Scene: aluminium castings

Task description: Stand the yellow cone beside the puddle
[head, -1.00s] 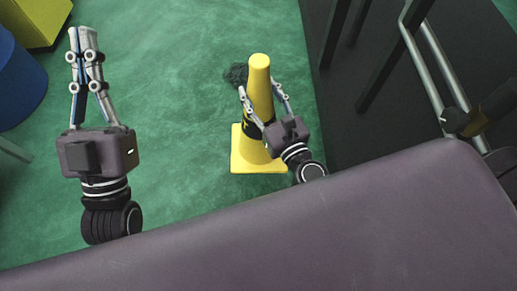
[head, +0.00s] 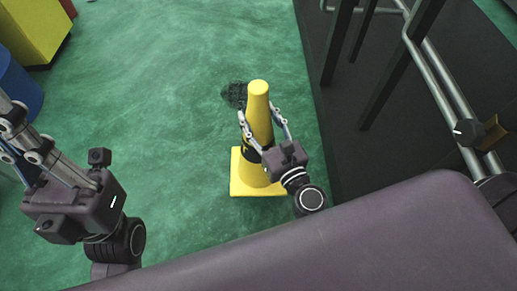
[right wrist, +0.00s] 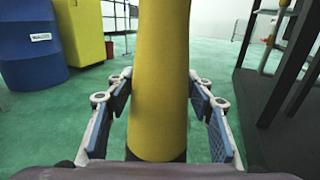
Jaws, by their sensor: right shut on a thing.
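The yellow cone (head: 257,105) with a dark band stands upright in my right gripper (head: 263,122), whose fingers are shut on its body from both sides. Its square yellow base (head: 240,186) is over the green floor; whether it touches the floor, I cannot tell. In the right wrist view the cone (right wrist: 158,80) fills the middle between the finger pads (right wrist: 160,105). The puddle, a small dark patch (head: 234,94), lies just behind and left of the cone's top in the head view, partly hidden by it.
A black platform or rack (head: 345,150) with posts and a metal rail stands close on the right. A blue drum (head: 20,90) and yellow bin (head: 35,28) are at the far left. Green floor (head: 170,100) is clear left of the cone.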

